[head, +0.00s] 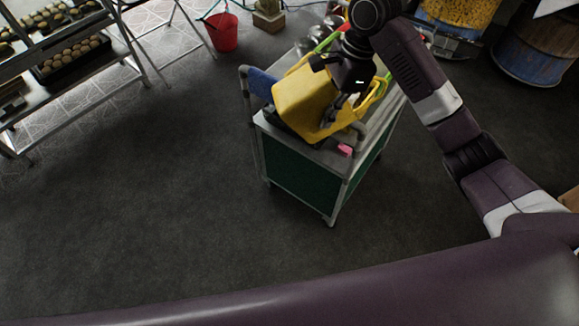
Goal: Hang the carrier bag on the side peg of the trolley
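The trolley (300,182) stands in the middle of the head view, with green side panels and a grey top and frame. A yellow, boxy thing (300,97) lies tilted on its top; it may be the carrier bag, but I cannot tell for sure. Yellow loops show at its right side. My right gripper (340,108) is over the yellow thing, pointing down, with its dark fingers at or very near its right part. Whether they are open or shut on it is unclear. I cannot make out the side peg. My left gripper is out of view.
A blue cloth-like thing (262,83) is at the trolley's left end, and a small pink thing (345,150) is at its near edge. A red bucket (221,33), a rack (85,80) with trays and a blue barrel (538,50) stand behind. The floor at front left is clear.

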